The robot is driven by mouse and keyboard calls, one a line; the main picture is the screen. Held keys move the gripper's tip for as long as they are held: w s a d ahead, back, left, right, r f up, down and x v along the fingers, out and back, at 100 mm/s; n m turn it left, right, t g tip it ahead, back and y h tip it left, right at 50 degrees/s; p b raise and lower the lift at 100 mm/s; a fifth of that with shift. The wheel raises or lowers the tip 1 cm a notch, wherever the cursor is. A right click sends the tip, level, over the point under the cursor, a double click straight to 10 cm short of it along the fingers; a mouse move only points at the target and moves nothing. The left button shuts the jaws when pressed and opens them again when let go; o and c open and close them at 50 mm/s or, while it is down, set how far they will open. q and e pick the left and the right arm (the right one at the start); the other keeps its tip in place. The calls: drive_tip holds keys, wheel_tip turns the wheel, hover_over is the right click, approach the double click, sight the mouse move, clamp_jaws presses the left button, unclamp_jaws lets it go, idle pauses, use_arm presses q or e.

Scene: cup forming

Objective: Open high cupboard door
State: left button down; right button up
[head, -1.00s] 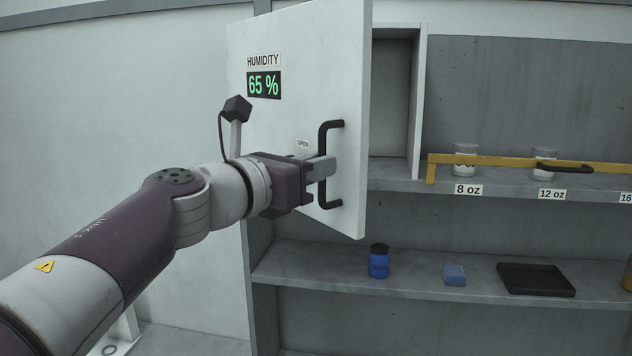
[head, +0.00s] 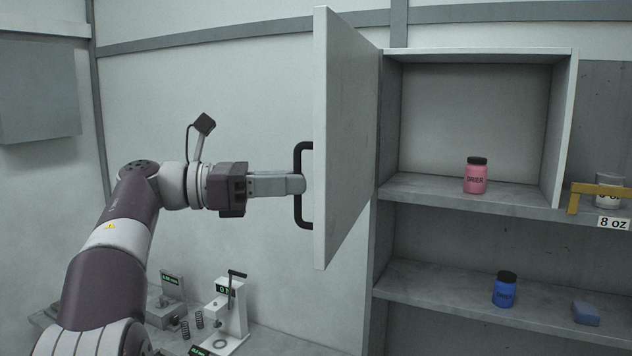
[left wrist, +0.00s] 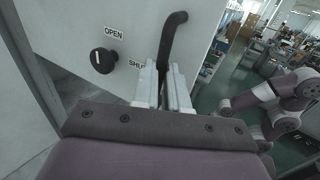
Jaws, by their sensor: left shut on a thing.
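The cupboard door (head: 346,140) stands wide open in the head view, swung out to the left of the cupboard (head: 470,115) and seen nearly edge-on. Its black bar handle (head: 299,186) is on the outer face. My left gripper (head: 296,184) is shut on the handle. In the left wrist view its fingers (left wrist: 163,88) close around the lower part of the black handle (left wrist: 172,42), beside a round black knob (left wrist: 103,60) with OPEN and SHUT labels. A pink jar (head: 475,176) stands inside the cupboard. My right gripper is not in the head view.
A lower shelf (head: 440,283) holds a blue jar (head: 505,290) and a blue block (head: 586,313). A yellow bar (head: 590,189) and a cup (head: 609,192) are at the right. A bench with a white press (head: 228,310) and springs lies below my left arm.

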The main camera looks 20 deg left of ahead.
use_arm(q)
drive_tip(key=shift+w+a, duration=0.1)
drive_tip(key=shift+a, duration=0.3)
drive_tip(key=shift+r, duration=0.1)
drive_tip(key=c, duration=1.2)
unclamp_jaws()
drive_tip(key=shift+w, duration=0.1)
drive_tip(key=shift+o, duration=0.2)
drive_tip(key=v, duration=1.2)
drive_tip(key=shift+w, duration=0.15)
drive_tip(key=shift+a, duration=0.1)
drive_tip(key=shift+w+a, duration=0.1)
